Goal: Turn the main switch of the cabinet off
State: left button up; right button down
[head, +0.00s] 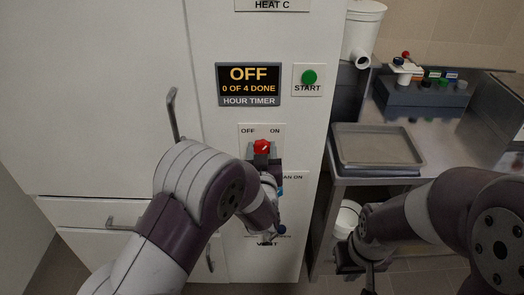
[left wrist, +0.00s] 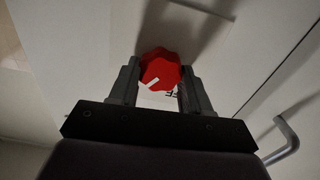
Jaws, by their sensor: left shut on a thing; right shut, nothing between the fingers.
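The cabinet (head: 210,60) is white and fills the left and middle of the head view. Its main switch (head: 262,147) is a red knob with a white pointer mark, below a plate marked OFF on the left and ON on the right. My left gripper (head: 262,155) is at the knob, shut on it. In the left wrist view the red knob (left wrist: 160,70) sits between the two fingers, with its white mark showing. My right gripper (head: 362,268) is shut and empty, low at the right beside the cabinet. My left arm hides part of the panel below the switch.
Above the switch are a display (head: 249,84) reading OFF, 0 OF 4 DONE, and a green START button (head: 309,77). A door handle (head: 172,112) stands out left of the switch. A metal bench with a grey tray (head: 378,166) and a button box (head: 420,92) is right.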

pick_arm(q)
jog(key=shift+f, duration=0.1)
jog(key=shift+f+n+b, duration=0.15)
jog(key=shift+n+b, duration=0.75)
jog(key=shift+b, duration=0.3)
jog(key=n+b, duration=0.4)
jog(key=b, duration=0.1)
jog(key=n+b, duration=0.5)
jog(key=b, duration=0.1)
jog(key=shift+a+f+n, duration=0.15)
jog(key=shift+f+n, duration=0.05)
jog(key=shift+n, duration=0.1)
jog(key=shift+r+n+b, duration=0.2)
jog(key=shift+n+b, duration=1.1)
jog(key=o, duration=1.1)
jog(key=shift+c, duration=0.2)
jog(key=shift+s+r, duration=0.1)
jog(key=shift+s, duration=0.05)
